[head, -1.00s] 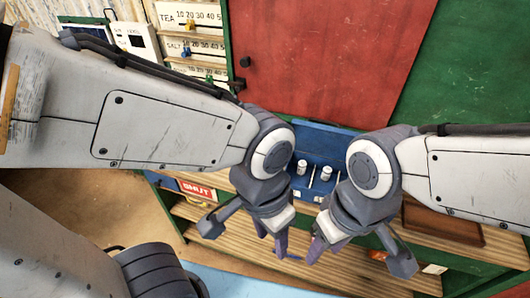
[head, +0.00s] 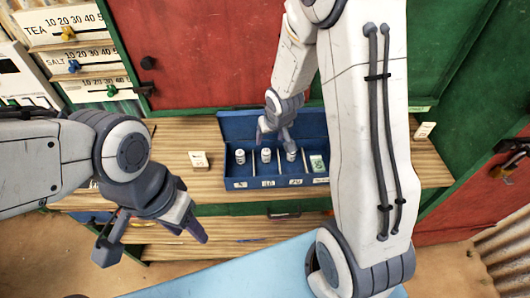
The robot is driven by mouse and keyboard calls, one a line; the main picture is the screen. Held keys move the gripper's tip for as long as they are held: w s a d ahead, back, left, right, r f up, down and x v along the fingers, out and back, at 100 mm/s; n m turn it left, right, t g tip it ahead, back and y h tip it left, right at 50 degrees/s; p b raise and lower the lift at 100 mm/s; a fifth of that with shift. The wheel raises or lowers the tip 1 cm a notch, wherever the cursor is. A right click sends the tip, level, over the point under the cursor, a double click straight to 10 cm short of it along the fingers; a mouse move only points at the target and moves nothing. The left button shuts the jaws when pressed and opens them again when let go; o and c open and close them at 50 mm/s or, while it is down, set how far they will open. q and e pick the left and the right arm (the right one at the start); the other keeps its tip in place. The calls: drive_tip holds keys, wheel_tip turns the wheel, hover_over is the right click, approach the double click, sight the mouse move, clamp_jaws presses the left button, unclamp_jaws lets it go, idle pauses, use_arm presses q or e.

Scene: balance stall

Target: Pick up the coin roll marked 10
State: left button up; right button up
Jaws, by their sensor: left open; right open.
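A blue box (head: 222,172) with dividers stands open on the wooden counter. White coin rolls stand upright in its compartments: one at the left (head: 240,157), one second from left (head: 266,155), and one third from left (head: 291,156). The tag below the second roll (head: 268,184) seems to read 10; marks on the rolls are too small to read. My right gripper (head: 276,142) is open, pointing down above the box around the second and third rolls; contact cannot be told. My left gripper (head: 190,230) is open and empty, in front of the counter, left of the box.
A green bundle (head: 317,163) lies in the box's rightmost compartment. The wooden counter (head: 165,150) is otherwise clear there. A red panel (head: 200,60) rises behind.

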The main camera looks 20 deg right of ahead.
sight(266, 151)
drive_tip(key=b+x, duration=0.3)
drive_tip(key=x, duration=0.2)
drive_tip(key=shift+d+f, duration=0.15)
drive_tip(key=shift+f, duration=0.2)
drive_tip(key=x, duration=0.2)
drive_tip(key=p+x, duration=0.1)
drive_tip(key=shift+s+a+f, duration=0.1)
drive_tip(key=shift+a+f, duration=0.2)
drive_tip(key=shift+f, duration=0.1)
drive_tip(key=shift+w+f, duration=0.25)
drive_tip(key=shift+f, duration=0.35)
drive_tip(key=shift+c, duration=0.3)
clamp_jaws()
